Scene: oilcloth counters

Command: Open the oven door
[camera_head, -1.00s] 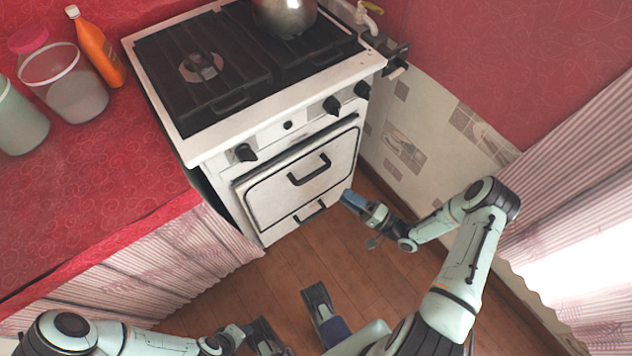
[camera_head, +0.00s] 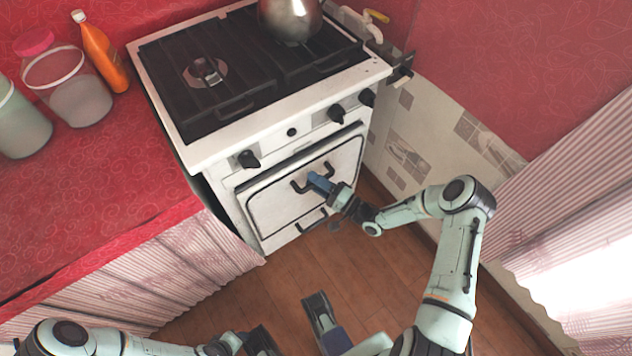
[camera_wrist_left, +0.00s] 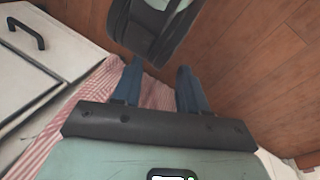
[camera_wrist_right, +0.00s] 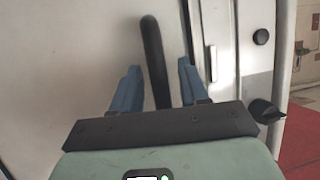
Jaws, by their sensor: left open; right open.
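The white oven door (camera_head: 283,205) is shut, on the front of the white stove (camera_head: 215,160). Its dark bar handle (camera_head: 299,186) is partly hidden behind my right gripper (camera_head: 320,183) in the head view. In the right wrist view the handle (camera_wrist_right: 154,60) runs between the two blue fingers of the open right gripper (camera_wrist_right: 155,88); contact cannot be told. My left gripper (camera_wrist_left: 157,85) is open and empty, low and away from the stove. In the left wrist view a handle (camera_wrist_left: 27,33) shows at the upper left.
A metal kettle (camera_head: 290,18) stands on the stove top. Dark knobs (camera_head: 336,113) line the front panel above the door. A red counter (camera_head: 90,180) with jars adjoins the left side. Wooden floor (camera_head: 310,265) lies clear before the oven.

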